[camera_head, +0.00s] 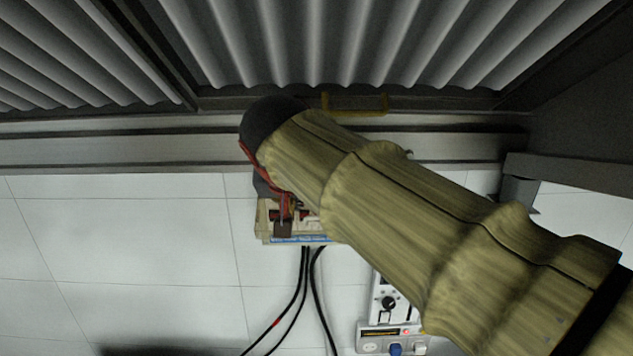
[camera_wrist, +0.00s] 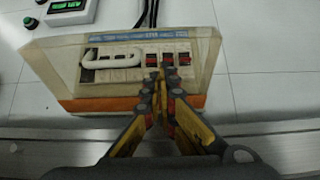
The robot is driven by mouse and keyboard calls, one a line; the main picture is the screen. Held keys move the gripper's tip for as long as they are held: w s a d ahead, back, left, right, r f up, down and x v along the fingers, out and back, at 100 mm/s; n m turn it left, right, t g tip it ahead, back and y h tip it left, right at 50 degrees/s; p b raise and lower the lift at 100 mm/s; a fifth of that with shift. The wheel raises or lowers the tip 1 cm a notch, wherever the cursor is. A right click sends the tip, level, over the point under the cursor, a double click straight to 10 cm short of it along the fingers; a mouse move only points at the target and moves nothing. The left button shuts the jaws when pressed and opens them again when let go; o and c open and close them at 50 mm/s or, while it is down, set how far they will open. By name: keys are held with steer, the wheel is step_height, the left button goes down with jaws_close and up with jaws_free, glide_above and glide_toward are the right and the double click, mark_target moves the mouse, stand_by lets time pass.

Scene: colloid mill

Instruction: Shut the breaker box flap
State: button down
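The breaker box (camera_wrist: 50,68) is a beige case with an orange strip along its lower edge in the wrist view. Its panel shows a white loop-shaped handle (camera_wrist: 88,59) and a row of switches with red parts (camera_wrist: 184,59). I cannot clearly tell the flap from the case, or how far it stands open. My gripper (camera_wrist: 159,82) points at the box, its two fingertips close together in front of the switches, with nothing seen between them. I cannot tell whether they touch. In the head view the box (camera_head: 263,226) is partly hidden behind my arm.
Black cables (camera_head: 302,285) run from the box along the white tiled wall. A control unit with a knob (camera_head: 389,303) and buttons is beside it, partly behind my arm. A grey ledge (camera_head: 100,150), a yellow handle (camera_head: 355,104) and corrugated panels (camera_head: 300,45) lie at the top.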

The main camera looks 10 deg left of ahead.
steer(key=shift+f+b, duration=0.5)
steer(key=shift+f, duration=0.2)
steer(key=s+d+b, duration=0.2)
steer(key=s+b, duration=0.3)
steer(key=s, duration=0.4)
steer(key=shift+s+d, duration=0.2)
steer(key=shift+s, duration=0.2)
